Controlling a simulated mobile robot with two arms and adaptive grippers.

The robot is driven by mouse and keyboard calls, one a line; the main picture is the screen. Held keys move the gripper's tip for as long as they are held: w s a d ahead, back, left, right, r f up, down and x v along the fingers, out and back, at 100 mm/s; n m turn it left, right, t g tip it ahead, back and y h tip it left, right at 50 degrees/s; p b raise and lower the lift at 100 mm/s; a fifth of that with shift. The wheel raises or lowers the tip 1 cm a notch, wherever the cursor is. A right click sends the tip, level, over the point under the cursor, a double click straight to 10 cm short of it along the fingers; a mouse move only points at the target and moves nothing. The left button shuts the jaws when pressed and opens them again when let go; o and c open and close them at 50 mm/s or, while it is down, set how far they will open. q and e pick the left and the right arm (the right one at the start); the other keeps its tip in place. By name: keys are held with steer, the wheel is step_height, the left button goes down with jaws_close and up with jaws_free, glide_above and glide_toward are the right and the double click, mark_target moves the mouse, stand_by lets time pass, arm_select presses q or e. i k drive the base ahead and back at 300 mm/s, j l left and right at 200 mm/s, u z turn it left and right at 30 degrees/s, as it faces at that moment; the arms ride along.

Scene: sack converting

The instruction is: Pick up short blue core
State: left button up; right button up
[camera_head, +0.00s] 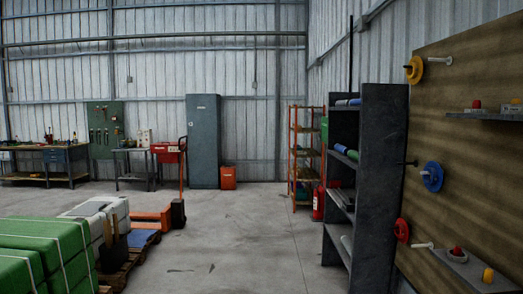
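A dark shelf rack (379,180) stands right of centre, seen at an angle, with its open side facing left. Blue rolled pieces (347,102) lie on its upper shelf. Another small blue piece (341,148) lies on the shelf below, beside a green piece (352,155). I cannot tell which of these is the short blue core. Paler pieces lie on the lower shelves. Neither of my grippers is in view.
A brown board (470,140) with yellow, blue and red discs and small ledges stands at right. Green strapped bales (50,245) and a pallet (122,270) are at lower left. A red extinguisher (318,205) stands behind the rack.

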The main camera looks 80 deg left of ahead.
mark_target(342, 149)
steer(key=u, duration=1.95)
steer(key=i+j+u, duration=0.3)
steer(key=i, duration=0.8)
steer(key=i+u, duration=0.3)
steer(key=i, duration=0.75)
steer(key=i+j, duration=0.1)
steer(key=i, duration=2.05)
steer(key=i+j+z, duration=0.1)
steer(key=i+z, duration=0.15)
steer(key=i, duration=0.25)
steer(key=i+j+z, duration=0.25)
steer(key=i, duration=0.2)
steer(key=i+j+z, duration=0.25)
steer(key=i, duration=0.25)
steer(key=i+j+z, duration=0.25)
steer(key=i+j, duration=0.05)
steer(key=i, duration=0.1)
